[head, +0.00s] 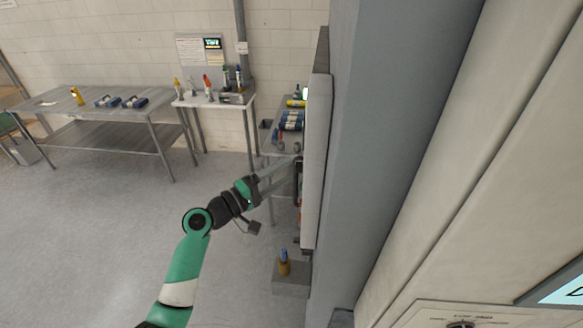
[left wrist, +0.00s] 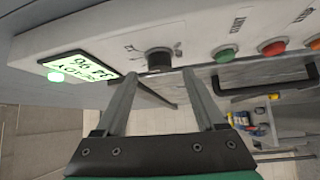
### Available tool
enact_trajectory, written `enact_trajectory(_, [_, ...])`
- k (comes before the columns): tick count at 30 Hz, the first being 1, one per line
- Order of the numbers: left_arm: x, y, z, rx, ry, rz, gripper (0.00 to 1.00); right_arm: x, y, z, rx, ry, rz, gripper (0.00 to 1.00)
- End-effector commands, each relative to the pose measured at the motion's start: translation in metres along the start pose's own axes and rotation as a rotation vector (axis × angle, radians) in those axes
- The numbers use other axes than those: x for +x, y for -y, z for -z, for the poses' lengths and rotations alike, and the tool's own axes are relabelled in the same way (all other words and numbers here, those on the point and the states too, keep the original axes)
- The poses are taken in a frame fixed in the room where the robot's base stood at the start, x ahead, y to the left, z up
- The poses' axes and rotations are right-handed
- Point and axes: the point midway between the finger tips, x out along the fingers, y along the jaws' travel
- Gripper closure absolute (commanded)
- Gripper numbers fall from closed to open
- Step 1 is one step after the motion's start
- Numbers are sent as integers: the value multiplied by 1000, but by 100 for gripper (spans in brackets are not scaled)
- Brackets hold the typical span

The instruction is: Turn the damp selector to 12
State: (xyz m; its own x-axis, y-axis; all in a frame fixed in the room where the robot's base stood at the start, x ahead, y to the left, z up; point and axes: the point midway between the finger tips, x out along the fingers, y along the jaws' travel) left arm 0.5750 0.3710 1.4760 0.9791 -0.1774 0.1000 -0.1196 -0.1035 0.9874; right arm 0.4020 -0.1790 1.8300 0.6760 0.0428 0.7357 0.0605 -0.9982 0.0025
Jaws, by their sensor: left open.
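A black round selector knob (left wrist: 158,60) sits on a pale control panel (left wrist: 195,32) in the left wrist view. Small marks surround it; I cannot read its setting or a name. My left gripper (left wrist: 160,75) is open, its two fingertips just below the knob in the picture, one to each side. Nothing is between the fingers, and I cannot tell if they touch the panel. In the head view my left gripper (head: 294,167) reaches the edge of an upright pale panel (head: 317,150), whose face is turned away and hidden. My right gripper is in neither view.
A lit green display (left wrist: 82,67) is left of the knob. Green (left wrist: 225,54) and red (left wrist: 273,47) buttons are to its right, with a dark handle (left wrist: 265,90) below. A small table (head: 272,142) with bottles stands beyond the panel. The floor at left is clear.

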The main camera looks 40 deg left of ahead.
Motion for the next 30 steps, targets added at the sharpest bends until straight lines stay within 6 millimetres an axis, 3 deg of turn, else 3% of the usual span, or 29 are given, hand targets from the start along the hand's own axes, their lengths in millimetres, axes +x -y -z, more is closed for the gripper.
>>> enact_trajectory(6, [26,0,0,0,1,-1,29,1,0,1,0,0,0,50])
enact_trajectory(14, [28,0,0,0,0,-1,29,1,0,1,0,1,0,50])
enact_trajectory(26, [27,0,0,0,0,0,97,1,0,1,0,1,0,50])
enact_trajectory(30, [27,0,0,0,0,0,100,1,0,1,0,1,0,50])
